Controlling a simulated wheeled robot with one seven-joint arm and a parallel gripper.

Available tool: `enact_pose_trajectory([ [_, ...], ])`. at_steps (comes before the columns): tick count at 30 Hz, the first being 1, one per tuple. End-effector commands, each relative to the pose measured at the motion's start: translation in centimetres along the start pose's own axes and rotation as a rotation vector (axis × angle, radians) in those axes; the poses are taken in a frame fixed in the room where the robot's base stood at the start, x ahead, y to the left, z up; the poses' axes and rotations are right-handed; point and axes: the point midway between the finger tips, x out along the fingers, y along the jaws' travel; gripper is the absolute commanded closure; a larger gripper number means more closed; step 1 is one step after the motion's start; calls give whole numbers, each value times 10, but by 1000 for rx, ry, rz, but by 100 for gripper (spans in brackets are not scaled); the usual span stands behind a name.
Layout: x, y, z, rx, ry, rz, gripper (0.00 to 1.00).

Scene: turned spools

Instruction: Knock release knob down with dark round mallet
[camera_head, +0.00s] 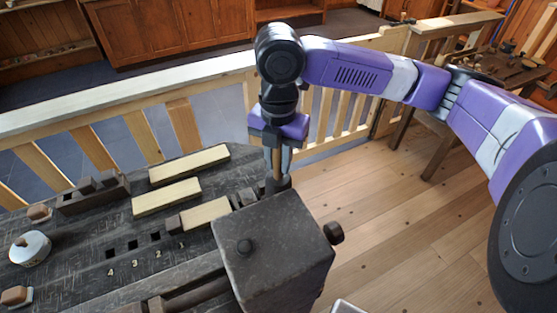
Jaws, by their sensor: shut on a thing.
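My gripper (277,150) points down behind the dark block-shaped headstock (275,215), its fingers shut on the brown wooden handle of the mallet. The dark round mallet (278,184) hangs below the fingers, its head partly hidden behind the block's far top edge. I cannot tell whether the head touches the block. Another dark knob (333,232) sticks out from the block's right side.
The dark bench (110,250) at left holds several pale wood strips (167,196), a dark rack (94,194), small blocks and a white round pot (30,248). A wooden railing (120,110) runs behind. The plank floor (400,220) at right is open.

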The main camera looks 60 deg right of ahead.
Motion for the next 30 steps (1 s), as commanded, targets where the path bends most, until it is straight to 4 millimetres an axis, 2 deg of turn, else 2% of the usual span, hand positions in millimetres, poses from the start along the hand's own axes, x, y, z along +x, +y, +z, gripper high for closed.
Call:
enact_pose_trajectory([
  [8, 5, 0, 0, 0, 0, 0, 100],
  [19, 43, 0, 0, 0, 1, -1, 100],
  [30, 27, 0, 0, 0, 0, 0, 100],
])
